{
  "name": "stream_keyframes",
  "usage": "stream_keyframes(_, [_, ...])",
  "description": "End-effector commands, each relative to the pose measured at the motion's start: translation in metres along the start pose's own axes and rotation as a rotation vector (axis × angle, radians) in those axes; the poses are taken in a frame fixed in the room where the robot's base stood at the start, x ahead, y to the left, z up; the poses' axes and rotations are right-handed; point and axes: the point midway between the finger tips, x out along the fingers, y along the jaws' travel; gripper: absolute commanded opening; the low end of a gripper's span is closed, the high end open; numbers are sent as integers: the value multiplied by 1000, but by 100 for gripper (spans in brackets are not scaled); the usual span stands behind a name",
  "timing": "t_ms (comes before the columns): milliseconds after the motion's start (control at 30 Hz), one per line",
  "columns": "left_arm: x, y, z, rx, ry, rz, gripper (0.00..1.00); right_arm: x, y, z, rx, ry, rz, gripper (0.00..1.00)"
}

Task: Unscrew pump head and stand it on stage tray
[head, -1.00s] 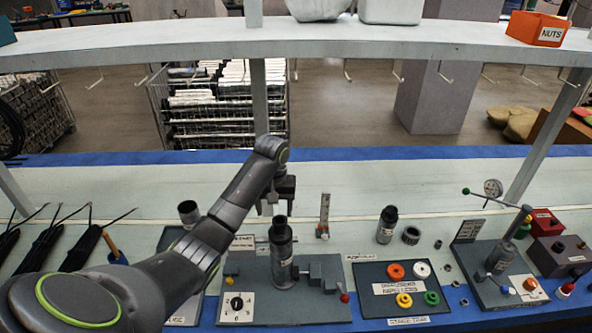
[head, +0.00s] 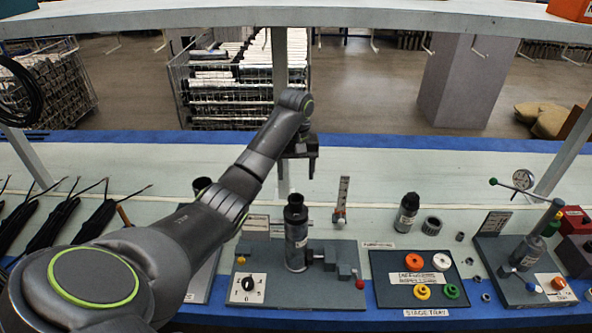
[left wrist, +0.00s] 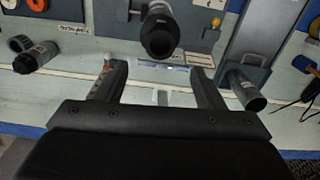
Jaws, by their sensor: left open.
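The pump tube (head: 297,240) stands upright in the fixture on a grey base plate (head: 265,290), with its black pump head (head: 295,210) on top. It also shows in the left wrist view (left wrist: 160,35), top towards the camera. My left gripper (head: 300,172) is open and empty, beyond and above the tube's top in the head view. In the left wrist view its two fingers (left wrist: 160,78) are spread apart, with the tube's top beyond them. The dark stage tray (head: 385,265) lies right of the fixture and holds coloured rings. My right gripper is not in view.
Another black-topped cylinder (head: 406,213) and a dark ring (head: 431,225) stand behind the tray. A gauge stand (head: 530,250) is at the right. Dark tools (head: 60,220) lie at the left. A shelf (head: 220,18) crosses above the bench.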

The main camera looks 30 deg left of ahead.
Motion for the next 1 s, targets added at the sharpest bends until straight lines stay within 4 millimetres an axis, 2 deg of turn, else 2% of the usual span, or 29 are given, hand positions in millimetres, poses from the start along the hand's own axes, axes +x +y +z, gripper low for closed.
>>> stream_keyframes(33, [12, 0, 0, 0, 0, 0, 63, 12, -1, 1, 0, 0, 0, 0])
stream_keyframes(200, [31, 0, 0, 0, 0, 0, 63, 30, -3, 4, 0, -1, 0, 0])
stream_keyframes(267, [37, 0, 0, 0, 0, 0, 63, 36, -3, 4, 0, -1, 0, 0])
stream_keyframes(400, [65, 0, 1, 1, -2, 0, 63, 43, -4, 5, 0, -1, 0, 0])
stream_keyframes(467, [72, 0, 1, 0, -5, -1, 63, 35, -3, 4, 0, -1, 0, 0])
stream_keyframes(700, [105, 0, 1, 0, -2, -1, 63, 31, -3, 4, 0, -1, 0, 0])
stream_keyframes(1000, [116, 0, 0, 0, 1, 0, 63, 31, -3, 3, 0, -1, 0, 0])
